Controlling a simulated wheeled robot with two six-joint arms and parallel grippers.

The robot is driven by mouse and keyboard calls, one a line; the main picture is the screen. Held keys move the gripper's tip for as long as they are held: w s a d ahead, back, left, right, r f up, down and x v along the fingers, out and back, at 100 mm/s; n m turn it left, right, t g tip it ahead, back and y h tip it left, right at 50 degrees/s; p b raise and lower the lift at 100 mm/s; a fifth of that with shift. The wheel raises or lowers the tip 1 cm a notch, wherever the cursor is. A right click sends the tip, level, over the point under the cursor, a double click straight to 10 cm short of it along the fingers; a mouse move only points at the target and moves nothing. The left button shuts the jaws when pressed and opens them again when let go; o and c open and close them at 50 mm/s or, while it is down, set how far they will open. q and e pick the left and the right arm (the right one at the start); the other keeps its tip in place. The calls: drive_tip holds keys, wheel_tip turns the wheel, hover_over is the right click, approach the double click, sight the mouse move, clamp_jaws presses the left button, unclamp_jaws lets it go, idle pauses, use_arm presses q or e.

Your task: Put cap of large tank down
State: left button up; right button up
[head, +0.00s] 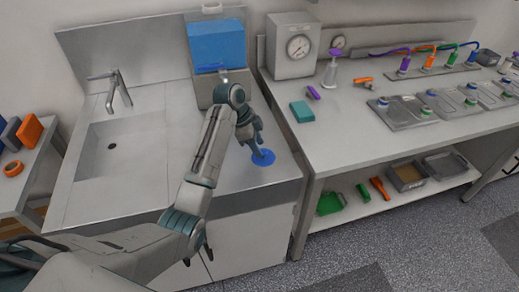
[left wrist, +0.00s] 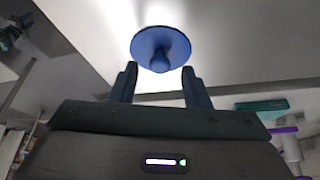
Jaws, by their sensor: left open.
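The blue cap (head: 264,158), a round disc with a knob, lies on the steel sink counter (head: 240,180), near its right edge. My left gripper (head: 257,148) is just above it in the head view, pointing down and hiding part of it. In the left wrist view the cap (left wrist: 160,42) shows its knob towards me, just beyond the open, empty fingers (left wrist: 159,78). The fingers stand apart on either side of the knob's line. The large tank (head: 216,45), blue on a grey base, stands behind my left arm.
A sink basin (head: 118,143) with a tap (head: 118,92) is left of my arm. The bench (head: 345,130) at the right holds a teal box (head: 301,111), a gauge unit (head: 292,48) and several trays. Bare counter lies around the cap.

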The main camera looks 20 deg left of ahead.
use_arm(q)
drive_tip(key=v, duration=0.5)
wheel_tip(320, 180, up, 5)
drive_tip(key=p, duration=0.5)
hover_over(252, 156)
drive_tip(key=a, duration=0.2)
drive_tip(key=shift+s+f, duration=0.2)
drive_tip(key=shift+s, duration=0.15)
